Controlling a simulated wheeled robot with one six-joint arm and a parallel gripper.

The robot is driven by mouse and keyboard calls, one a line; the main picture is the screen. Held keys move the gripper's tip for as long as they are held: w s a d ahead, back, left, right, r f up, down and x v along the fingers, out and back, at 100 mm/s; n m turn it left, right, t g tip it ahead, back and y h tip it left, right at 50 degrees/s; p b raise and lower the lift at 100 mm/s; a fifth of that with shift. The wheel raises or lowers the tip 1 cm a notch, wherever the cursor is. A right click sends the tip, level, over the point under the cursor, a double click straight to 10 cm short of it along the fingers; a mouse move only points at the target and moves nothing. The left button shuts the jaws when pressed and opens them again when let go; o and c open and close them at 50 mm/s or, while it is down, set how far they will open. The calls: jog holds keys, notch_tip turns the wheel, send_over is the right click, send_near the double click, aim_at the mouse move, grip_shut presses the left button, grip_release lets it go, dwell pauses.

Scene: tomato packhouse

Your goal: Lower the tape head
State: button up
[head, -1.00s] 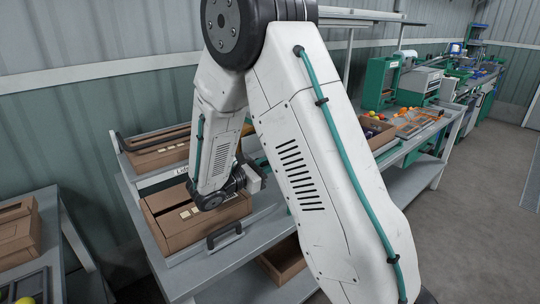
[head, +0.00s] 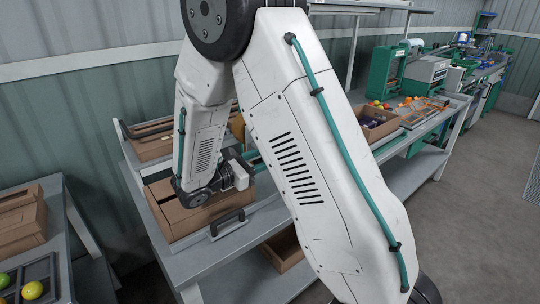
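A closed brown carton (head: 180,217) sits on the grey bench, partly hidden by my arm. A black bar handle (head: 228,222) on a grey plate is at the carton's front right. I cannot make out the tape head for certain; my arm covers much of this area. A small yellow-brown part (head: 237,127) shows behind my arm. My gripper (head: 238,178) is at the end of the wrist, beside and apparently above the carton's right side. Its fingers cannot be made out, and I see nothing held in it.
Another carton (head: 152,146) lies behind, by a dark bar. A side table (head: 62,235) at left holds a carton (head: 20,222) and a dark divided tray (head: 40,272) with coloured tomatoes. An open box (head: 378,128) stands on the long bench at right. The floor (head: 465,225) at right is clear.

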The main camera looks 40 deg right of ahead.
jog(key=a, duration=0.3)
jog(key=shift+f, duration=0.1)
dwell(0.4)
jog(key=s+a+m+g+y, duration=0.2)
jog(key=s+m+g+y, duration=0.55)
jog(key=s, duration=0.75)
jog(key=s+a+r+m+t+y, duration=0.6)
jog(key=s+r+m+t+y, duration=0.2)
jog(key=s+r+y, duration=0.2)
jog(key=shift+s+a+m, duration=0.2)
jog(key=shift+s+m, duration=0.15)
jog(key=shift+s, duration=0.7)
